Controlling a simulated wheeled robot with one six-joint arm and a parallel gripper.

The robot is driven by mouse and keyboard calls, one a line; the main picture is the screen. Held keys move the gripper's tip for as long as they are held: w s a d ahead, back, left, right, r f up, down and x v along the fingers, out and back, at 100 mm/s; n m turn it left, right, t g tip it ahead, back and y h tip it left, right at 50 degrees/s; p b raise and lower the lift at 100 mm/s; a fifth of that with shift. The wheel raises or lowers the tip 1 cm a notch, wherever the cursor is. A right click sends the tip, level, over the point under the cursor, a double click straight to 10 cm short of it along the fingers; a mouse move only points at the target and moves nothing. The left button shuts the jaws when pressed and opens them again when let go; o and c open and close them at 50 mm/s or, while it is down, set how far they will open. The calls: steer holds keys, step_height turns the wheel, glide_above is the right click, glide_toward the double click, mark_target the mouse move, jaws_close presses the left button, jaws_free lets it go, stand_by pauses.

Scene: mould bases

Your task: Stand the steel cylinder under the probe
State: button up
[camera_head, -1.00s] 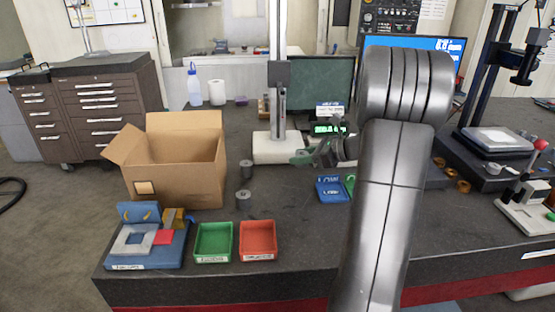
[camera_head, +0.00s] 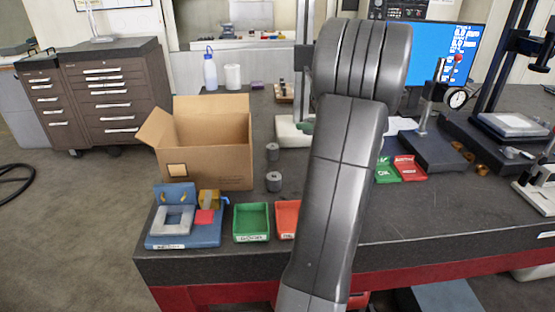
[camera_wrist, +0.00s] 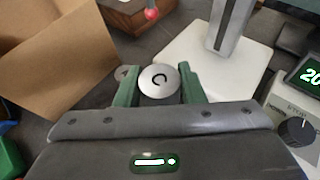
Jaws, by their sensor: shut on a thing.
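In the wrist view, the green fingers of my gripper (camera_wrist: 160,90) are closed on a steel cylinder (camera_wrist: 159,81). In the head view my own arm hides the gripper almost wholly. A measuring stand shows its white base (camera_head: 288,134) and column (camera_head: 303,50) there; its base (camera_wrist: 200,58) also lies ahead and right of the gripper in the wrist view. I cannot make out a probe tip on it. Two grey cylinders stand by the cardboard box, a farther one (camera_head: 272,151) and a nearer one (camera_head: 274,182).
The open cardboard box (camera_head: 210,150) is left of the cylinders and close to the gripper's left (camera_wrist: 55,65). Green (camera_head: 251,222) and red (camera_head: 287,218) trays lie at the front. A digital readout (camera_wrist: 306,75) is at right. A dial gauge (camera_head: 456,98) stands farther right.

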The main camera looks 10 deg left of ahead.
step_height(320, 180, down, 10)
steer(key=shift+r, duration=0.1)
stand_by(0.4)
steer(key=o, duration=1.2)
steer(key=shift+d+f, duration=0.1)
steer(key=shift+f, duration=0.1)
steer(key=shift+o, duration=0.3)
steer(key=shift+r, duration=0.15)
steer(key=b+v, duration=0.1)
steer(key=v, duration=1.1)
steer(key=shift+s, duration=0.1)
